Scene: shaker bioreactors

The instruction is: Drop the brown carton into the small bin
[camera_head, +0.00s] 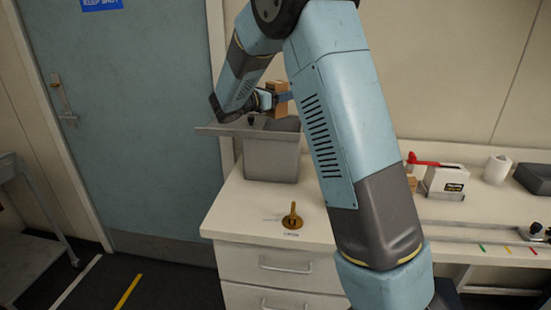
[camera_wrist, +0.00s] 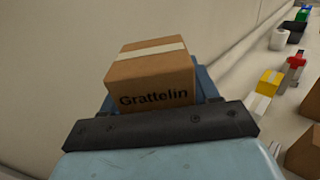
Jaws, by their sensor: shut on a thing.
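The brown carton (camera_head: 279,107) is held up by my gripper (camera_head: 274,98). In the wrist view the carton (camera_wrist: 150,75) has a pale tape strip on top and the word "Grattelin" on its front. A blue finger shows behind the carton, and a dark bar of my gripper crosses in front of its base. The small grey bin (camera_head: 271,160) stands on the white counter. In the head view the carton appears above the bin's opening; its exact height is hard to tell.
A brass-coloured object (camera_head: 292,217) stands on the counter in front of the bin. A white box with a red handle (camera_head: 443,181), a white roll (camera_head: 497,169) and a dark container (camera_head: 534,178) are to the right. A blue door (camera_head: 140,120) is at left.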

